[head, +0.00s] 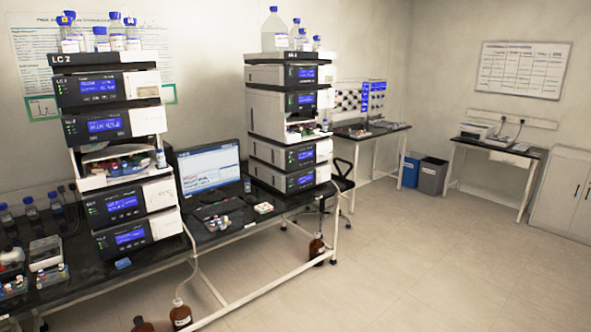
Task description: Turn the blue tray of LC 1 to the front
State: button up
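Two column stacks stand on the dark bench. The right stack (270,110) has a small label at its top that seems to end in 1, but it is too small to read surely. Its open sampler compartment (304,136) is in the middle, with small coloured items inside; I cannot tell a blue tray or which way it faces. The left stack (90,132) has a label that looks like LC 2. Its open compartment (93,182) holds several coloured vials and trays. My gripper is not in view.
Bottles stand on both stacks, and brown bottles (181,314) on the floor. A black chair (342,176) stands behind the bench's right end. The floor (420,260) at the right is clear.

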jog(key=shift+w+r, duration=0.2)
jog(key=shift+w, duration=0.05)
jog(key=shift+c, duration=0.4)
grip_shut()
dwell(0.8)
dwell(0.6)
